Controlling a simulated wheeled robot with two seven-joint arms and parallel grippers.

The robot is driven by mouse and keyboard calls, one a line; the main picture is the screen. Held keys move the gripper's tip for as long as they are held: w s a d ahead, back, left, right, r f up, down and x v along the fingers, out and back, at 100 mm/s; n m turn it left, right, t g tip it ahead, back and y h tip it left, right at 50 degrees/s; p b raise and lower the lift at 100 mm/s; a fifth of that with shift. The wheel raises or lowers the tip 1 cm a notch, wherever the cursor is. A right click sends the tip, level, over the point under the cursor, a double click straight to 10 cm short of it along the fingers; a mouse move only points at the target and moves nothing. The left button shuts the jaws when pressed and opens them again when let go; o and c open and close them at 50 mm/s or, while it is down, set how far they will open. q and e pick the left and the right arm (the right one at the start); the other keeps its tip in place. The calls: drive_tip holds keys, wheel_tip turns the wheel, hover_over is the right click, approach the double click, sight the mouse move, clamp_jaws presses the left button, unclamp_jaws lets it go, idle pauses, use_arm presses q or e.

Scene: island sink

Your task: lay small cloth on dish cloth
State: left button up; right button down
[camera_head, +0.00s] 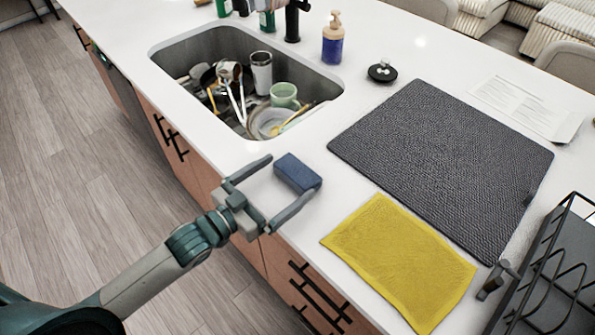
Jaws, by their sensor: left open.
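A small blue block-like piece (297,174) lies on the white counter near its front edge, right of the sink; I cannot tell if it is a folded cloth or a sponge. My left gripper (288,177) is open, with its fingertips beside the near part of the blue piece, one on each side. I cannot tell if they touch it. A yellow cloth (400,262) lies flat on the counter to the right. A large dark grey textured cloth or mat (440,165) lies flat behind it, almost meeting the yellow cloth's back edge. My right gripper is not seen.
The sink (185,52) holds several dishes and utensils. A soap bottle (333,42) and a black stopper (382,72) stand behind. A black wire rack (558,270) is at the right. A paper sheet (520,104) lies at the back. Bare counter separates blue piece and yellow cloth.

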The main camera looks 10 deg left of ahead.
sight(288, 177)
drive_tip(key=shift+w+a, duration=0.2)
use_arm(q)
drive_tip(key=shift+w+d+f+p, duration=0.1)
drive_tip(key=shift+w+d+p, duration=0.2)
drive_tip(key=shift+w, duration=0.1)
drive_tip(key=x, duration=0.2)
drive_tip(key=p+x, duration=0.1)
drive_tip(key=x, duration=0.1)
drive_tip(key=shift+w+f+p, duration=0.1)
drive_tip(key=shift+f+p, duration=0.2)
drive_tip(key=shift+f, duration=0.1)
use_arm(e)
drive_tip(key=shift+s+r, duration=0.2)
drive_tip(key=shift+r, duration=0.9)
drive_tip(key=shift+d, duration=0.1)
use_arm(q)
drive_tip(key=shift+c, duration=0.6)
drive_tip(key=c, duration=0.7)
drive_tip(key=shift+r, duration=0.15)
